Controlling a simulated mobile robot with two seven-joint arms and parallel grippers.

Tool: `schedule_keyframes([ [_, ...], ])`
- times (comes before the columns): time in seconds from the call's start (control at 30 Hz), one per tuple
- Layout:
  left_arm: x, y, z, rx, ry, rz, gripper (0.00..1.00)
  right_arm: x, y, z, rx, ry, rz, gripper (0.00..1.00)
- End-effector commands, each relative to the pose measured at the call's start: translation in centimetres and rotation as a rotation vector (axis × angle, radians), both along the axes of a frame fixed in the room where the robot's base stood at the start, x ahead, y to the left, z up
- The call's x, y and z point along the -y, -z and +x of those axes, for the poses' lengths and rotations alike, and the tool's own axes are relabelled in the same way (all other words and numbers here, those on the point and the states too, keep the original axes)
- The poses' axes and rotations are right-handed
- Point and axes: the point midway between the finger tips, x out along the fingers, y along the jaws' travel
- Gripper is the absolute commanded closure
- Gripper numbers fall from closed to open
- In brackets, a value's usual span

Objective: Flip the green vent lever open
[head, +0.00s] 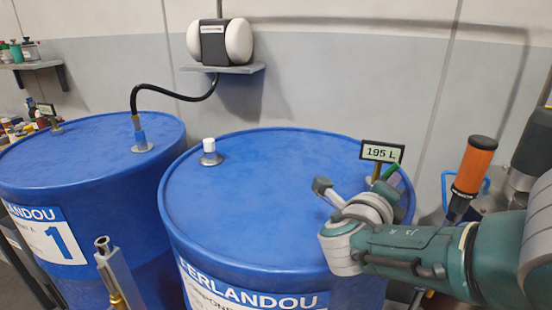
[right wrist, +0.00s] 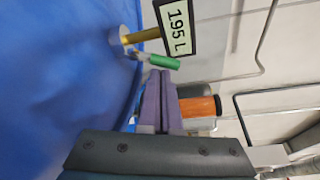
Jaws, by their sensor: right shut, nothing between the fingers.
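The green vent lever (head: 391,171) is at the right rim of the middle blue drum (head: 262,180), just below the "195 L" display (head: 382,153). In the right wrist view the green lever (right wrist: 164,62) sticks out sideways from a grey fitting beside the brass stem (right wrist: 142,35). My right gripper (right wrist: 160,75) is shut and empty. Its purple fingertips are just short of the lever in that view; I cannot tell whether they touch. In the head view my right wrist hides the fingers and part of the lever's base.
An orange-handled tool (head: 474,165) stands right of the drum, close to my right arm; its orange handle (right wrist: 197,106) shows behind the fingers. A second blue drum (head: 80,150) with a black hose (head: 175,94) stands at left. A white cap (head: 209,145) sits on the middle drum.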

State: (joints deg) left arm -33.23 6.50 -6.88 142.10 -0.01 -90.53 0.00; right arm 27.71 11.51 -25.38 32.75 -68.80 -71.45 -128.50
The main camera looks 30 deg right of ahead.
Motion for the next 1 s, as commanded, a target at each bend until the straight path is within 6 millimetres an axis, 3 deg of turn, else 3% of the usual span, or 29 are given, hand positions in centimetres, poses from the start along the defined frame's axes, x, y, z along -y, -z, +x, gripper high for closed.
schedule_keyframes([
  [1.0, -0.23, 0.61, -0.01, 0.0, 0.006, 0.009, 0.5, -0.27, -0.32, 0.37, -0.114, -0.002, -0.099, 1.0],
])
